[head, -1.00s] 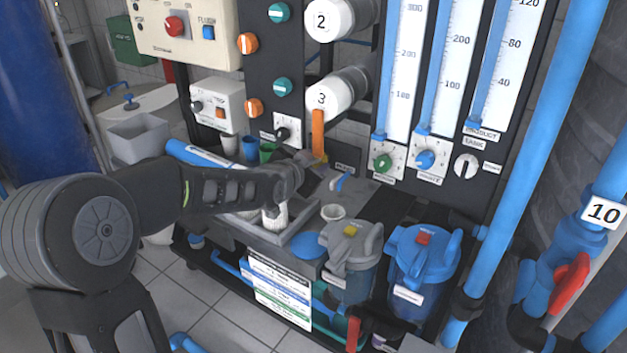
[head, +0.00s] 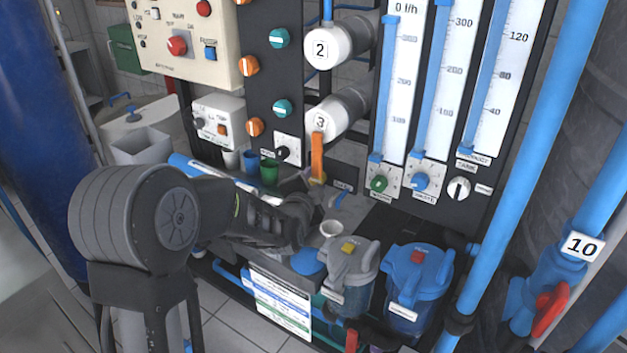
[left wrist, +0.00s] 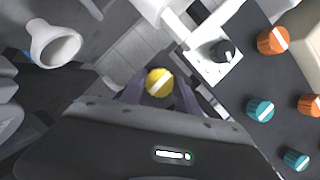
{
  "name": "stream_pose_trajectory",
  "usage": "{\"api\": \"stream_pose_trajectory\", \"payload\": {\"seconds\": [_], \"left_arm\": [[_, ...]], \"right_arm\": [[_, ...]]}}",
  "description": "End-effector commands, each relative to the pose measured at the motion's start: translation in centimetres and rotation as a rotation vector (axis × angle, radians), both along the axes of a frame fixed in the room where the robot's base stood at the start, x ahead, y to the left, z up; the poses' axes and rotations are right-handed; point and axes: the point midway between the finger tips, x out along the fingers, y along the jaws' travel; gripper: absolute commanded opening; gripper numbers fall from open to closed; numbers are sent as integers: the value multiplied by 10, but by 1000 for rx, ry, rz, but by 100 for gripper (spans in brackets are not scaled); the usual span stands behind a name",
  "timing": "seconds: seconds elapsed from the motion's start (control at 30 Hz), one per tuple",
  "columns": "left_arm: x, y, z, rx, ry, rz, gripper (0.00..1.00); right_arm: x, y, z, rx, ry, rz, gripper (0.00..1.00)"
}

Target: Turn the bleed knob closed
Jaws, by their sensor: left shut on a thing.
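A round yellow knob (left wrist: 160,82) with a white line across its face sits between the two fingers of my left gripper (left wrist: 160,92) in the left wrist view. The fingers are shut on the knob from both sides. In the head view my left gripper (head: 306,184) reaches the same knob (head: 318,182), just below an orange lever; the gripper hides part of it. The label beside it is too small to read. My right gripper is not in view.
The orange lever (head: 317,155) hangs just above the knob. A grey-lidded filter housing (head: 348,268) and a blue one (head: 416,285) stand at the front.

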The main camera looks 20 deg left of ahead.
Motion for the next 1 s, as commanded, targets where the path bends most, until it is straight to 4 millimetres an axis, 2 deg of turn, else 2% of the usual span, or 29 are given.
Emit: {"api": "stream_pose_trajectory", "payload": {"seconds": [0.27,0.3,0.53,0.83,1.0], "left_arm": [[0,-1,0,1,0,-2,0],[0,-1,0,1,0,-2,40],[0,0,0,0,0,-1,59],[-1,0,1,-1,-1,-1,59],[-15,-4,5,-2,-1,-1,59]], "right_arm": [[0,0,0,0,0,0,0],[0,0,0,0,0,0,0],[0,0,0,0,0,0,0],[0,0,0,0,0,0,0],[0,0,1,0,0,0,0]]}}
